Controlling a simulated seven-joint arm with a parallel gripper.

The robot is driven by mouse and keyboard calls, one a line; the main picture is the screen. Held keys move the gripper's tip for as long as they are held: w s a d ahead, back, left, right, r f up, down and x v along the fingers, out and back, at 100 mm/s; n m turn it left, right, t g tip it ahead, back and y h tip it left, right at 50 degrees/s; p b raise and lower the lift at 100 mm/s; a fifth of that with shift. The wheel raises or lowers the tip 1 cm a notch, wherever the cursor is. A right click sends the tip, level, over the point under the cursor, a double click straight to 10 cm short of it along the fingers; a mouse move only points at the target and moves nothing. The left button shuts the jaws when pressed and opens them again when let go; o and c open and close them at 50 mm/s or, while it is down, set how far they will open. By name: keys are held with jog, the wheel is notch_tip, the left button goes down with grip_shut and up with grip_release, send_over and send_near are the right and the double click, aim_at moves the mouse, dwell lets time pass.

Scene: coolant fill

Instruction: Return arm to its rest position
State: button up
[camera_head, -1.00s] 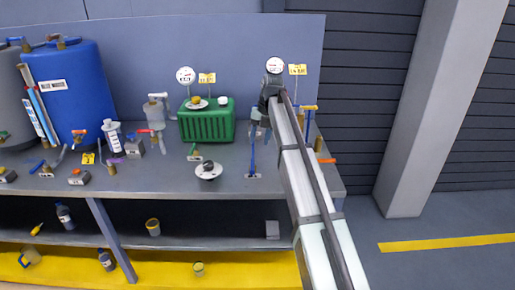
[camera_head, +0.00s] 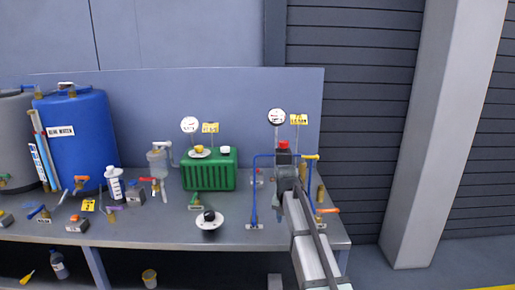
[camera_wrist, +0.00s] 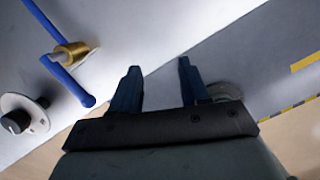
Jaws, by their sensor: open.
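My gripper (camera_head: 287,168) is at the right end of the bench, in front of the blue pipe frame (camera_head: 254,190). In the wrist view my gripper (camera_wrist: 158,84) has two dark blue fingers, apart with nothing between them. My arm reaches up to it from the bottom right of the head view. A blue pipe (camera_wrist: 68,78) with a brass fitting (camera_wrist: 70,54) lies left of the fingers in the wrist view, apart from them. My wrist hides part of the pipe frame in the head view.
The bench (camera_head: 150,222) holds a green ribbed box (camera_head: 208,172), a blue drum (camera_head: 78,140), a white bottle (camera_head: 115,184) and several valves. A round gauge (camera_head: 277,116) stands behind my gripper. A grey pillar (camera_head: 440,140) stands to the right, with clear floor (camera_head: 365,268) before it.

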jog(key=s+d+f+m+t+h, duration=0.1)
jog(key=s+d+f+m+h, duration=0.15)
jog(key=s+d+f, duration=0.4)
jog(key=s+f+m+g, duration=0.1)
jog(key=s+f+m, duration=0.4)
jog(key=f, duration=0.4)
jog(key=s+d+f+m+g+y, duration=0.15)
jog(key=s+f+m, duration=0.25)
jog(key=s+f, duration=0.45)
jog(key=s+f+m+g, duration=0.2)
jog(key=s+f+m, duration=0.25)
jog(key=f, duration=0.65)
jog(key=s+f+m+g, duration=0.1)
jog(key=s+f+m, duration=0.4)
jog(key=s, duration=0.5)
jog(key=s+a+f+m+g+y, duration=0.1)
jog(key=s+f+m, duration=0.4)
jog(key=s, duration=0.6)
jog(key=s+a+f+m+g, duration=0.1)
jog(key=s+f+m+g, duration=0.2)
jog(key=s, duration=0.8)
notch_tip(320, 180, down, 2)
jog(key=shift+f+m+y, duration=0.2)
jog(key=shift+m+y, duration=0.2)
jog(key=shift+m, duration=0.8)
